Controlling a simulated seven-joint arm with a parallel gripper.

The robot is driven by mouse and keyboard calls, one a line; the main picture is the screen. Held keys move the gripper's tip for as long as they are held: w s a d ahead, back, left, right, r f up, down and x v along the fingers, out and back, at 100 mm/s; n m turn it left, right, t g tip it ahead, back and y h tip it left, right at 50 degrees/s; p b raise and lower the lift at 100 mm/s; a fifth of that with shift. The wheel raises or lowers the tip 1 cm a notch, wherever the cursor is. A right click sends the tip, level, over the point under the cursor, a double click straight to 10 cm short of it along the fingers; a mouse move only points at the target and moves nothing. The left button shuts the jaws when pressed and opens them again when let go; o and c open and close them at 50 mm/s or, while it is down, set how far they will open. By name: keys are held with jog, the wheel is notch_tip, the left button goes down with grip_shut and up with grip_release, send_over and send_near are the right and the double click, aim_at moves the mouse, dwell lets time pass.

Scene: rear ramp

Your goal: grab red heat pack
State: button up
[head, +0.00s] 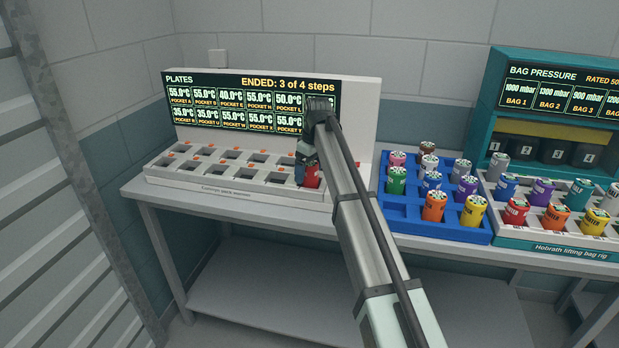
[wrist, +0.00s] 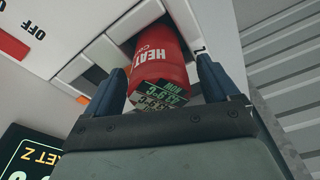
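The red heat pack (head: 312,177) stands in the right-end pocket of the white plates warmer (head: 230,206) in the head view. In the wrist view the red heat pack (wrist: 160,55) shows white "HEAT" lettering and a readout on its near end, "NOW 43.9°C". My gripper (wrist: 160,66) is open, one dark blue finger on each side of the pack, with visible gaps between fingers and pack. In the head view my gripper (head: 304,160) is directly above and beside the pack and partly hides it. The pack's lower part is hidden in the pocket.
The warmer's other visible pockets look empty. Its display (head: 250,102) reads "ENDED: 3 of 4 steps". A blue tray (head: 400,213) of coloured packs stands to the right, then the lifting bag rig (head: 555,246) with more packs. My arm crosses in front of the bench.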

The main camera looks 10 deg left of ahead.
jog(key=c, duration=1.3)
